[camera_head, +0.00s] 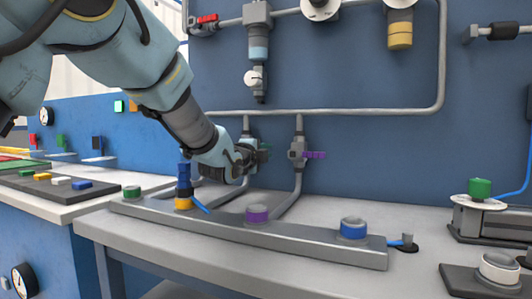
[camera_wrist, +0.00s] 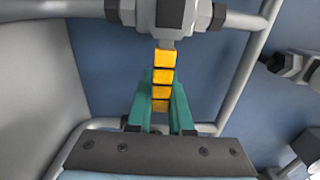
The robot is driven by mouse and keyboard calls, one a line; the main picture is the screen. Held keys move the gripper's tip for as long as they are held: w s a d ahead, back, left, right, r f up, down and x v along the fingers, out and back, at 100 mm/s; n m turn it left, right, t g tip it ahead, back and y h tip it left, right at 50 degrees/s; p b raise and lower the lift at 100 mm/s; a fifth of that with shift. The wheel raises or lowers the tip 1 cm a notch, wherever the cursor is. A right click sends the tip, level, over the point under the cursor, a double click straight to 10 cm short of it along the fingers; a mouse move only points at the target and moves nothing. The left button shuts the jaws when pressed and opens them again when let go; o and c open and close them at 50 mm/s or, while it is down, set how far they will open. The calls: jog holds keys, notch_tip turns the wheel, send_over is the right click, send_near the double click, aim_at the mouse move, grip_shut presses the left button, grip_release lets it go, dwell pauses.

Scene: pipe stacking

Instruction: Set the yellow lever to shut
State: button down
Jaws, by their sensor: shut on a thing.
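The yellow lever (camera_wrist: 165,60) shows in the wrist view, sticking out from a grey valve body (camera_wrist: 166,16). My gripper (camera_wrist: 162,92) has teal fingers, one on each side of the lever's outer part, and is shut on it. In the head view my gripper (camera_head: 262,154) is at the left valve on the back panel. The yellow lever is hidden there behind my gripper and wrist.
A second valve with a purple lever (camera_head: 314,155) is just right of my gripper. Grey pipes (camera_head: 330,112) run above and below the valves. A long grey block (camera_head: 300,242) with coloured rings lies on the bench.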

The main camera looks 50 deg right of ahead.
jog(key=c, duration=0.8)
grip_release()
jog(key=shift+f, duration=0.1)
jog(key=v, duration=0.7)
jog(key=shift+a, duration=0.2)
